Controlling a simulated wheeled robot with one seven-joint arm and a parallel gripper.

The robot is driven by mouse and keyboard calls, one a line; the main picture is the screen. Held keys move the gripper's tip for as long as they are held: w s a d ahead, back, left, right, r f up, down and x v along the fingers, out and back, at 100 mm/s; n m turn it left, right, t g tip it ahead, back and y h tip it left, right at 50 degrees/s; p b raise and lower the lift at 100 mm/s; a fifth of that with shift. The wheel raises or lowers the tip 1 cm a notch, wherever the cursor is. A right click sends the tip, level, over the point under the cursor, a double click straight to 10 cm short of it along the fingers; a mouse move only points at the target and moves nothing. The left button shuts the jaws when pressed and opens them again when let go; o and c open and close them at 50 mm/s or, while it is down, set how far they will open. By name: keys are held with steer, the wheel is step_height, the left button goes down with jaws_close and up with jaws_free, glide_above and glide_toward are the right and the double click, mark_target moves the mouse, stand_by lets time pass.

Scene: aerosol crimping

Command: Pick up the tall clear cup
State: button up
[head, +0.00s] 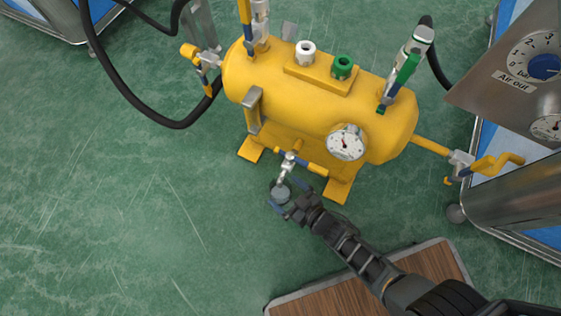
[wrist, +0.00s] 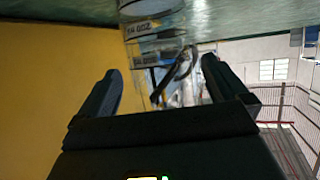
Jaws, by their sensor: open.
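The tall clear cup (head: 281,192) shows from above in the head view as a small greyish round shape, just below the valve on the tank's front. In the wrist view the cup (wrist: 150,52) is see-through, with blurred print on it, and appears ahead of and between my fingers. My gripper (head: 286,195) is open, with a blue-dark finger on each side of the cup. In the wrist view both fingers of my gripper (wrist: 160,72) are spread apart. I cannot tell whether either finger touches the cup. Its outline is hard to make out against the background.
A yellow tank (head: 300,105) with gauge, valves and feet stands close behind the cup; its yellow side (wrist: 60,70) fills the wrist view's left. A steel machine (head: 525,80) is at right. A wooden-topped surface (head: 325,298) lies at the bottom. Green floor (head: 110,200) at left is clear.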

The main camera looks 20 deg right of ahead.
mark_target(273, 183)
steer(key=b+x, duration=0.1)
steer(key=x, duration=0.2)
steer(key=shift+f, duration=0.15)
steer(key=c, duration=1.1)
